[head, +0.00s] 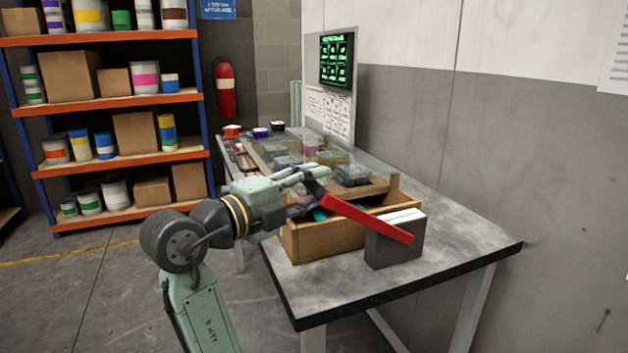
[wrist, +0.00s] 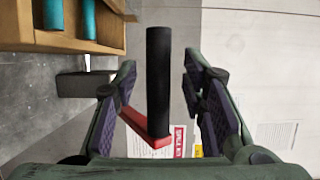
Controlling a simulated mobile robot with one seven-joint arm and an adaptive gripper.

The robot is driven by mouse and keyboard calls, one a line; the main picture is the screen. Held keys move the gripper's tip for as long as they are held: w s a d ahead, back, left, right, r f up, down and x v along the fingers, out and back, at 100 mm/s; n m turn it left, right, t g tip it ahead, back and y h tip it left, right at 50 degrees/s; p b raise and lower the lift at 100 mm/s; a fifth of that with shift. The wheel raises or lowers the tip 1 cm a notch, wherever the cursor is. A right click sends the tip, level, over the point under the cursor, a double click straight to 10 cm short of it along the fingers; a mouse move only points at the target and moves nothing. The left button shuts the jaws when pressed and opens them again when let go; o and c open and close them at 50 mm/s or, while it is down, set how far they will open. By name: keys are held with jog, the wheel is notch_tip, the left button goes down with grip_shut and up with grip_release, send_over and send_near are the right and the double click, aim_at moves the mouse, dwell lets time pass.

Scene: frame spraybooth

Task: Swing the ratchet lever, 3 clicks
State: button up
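The ratchet lever is a red bar (head: 370,220) with a black handle (wrist: 159,85). In the head view the bar slopes up to the left from a dark grey block (head: 393,243) on the bench. My gripper (head: 303,177) is at the lever's upper left end. In the wrist view my gripper (wrist: 160,65) is open, its dark-padded fingers on either side of the black handle. Gaps show between the handle and both fingers. The red bar (wrist: 146,130) also shows below the handle. In the head view, my gripper partly hides the handle.
A wooden box (head: 340,235) holding teal cylinders (wrist: 88,18) stands close beside the lever. Behind it are clear containers and a panel with a green-lit screen (head: 337,60). The bench's front right corner (head: 475,245) is clear. A grey wall borders the right side.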

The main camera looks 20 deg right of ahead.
jog(key=shift+w+d, duration=0.25)
jog(key=shift+d, duration=0.25)
grip_shut()
dwell(0.6)
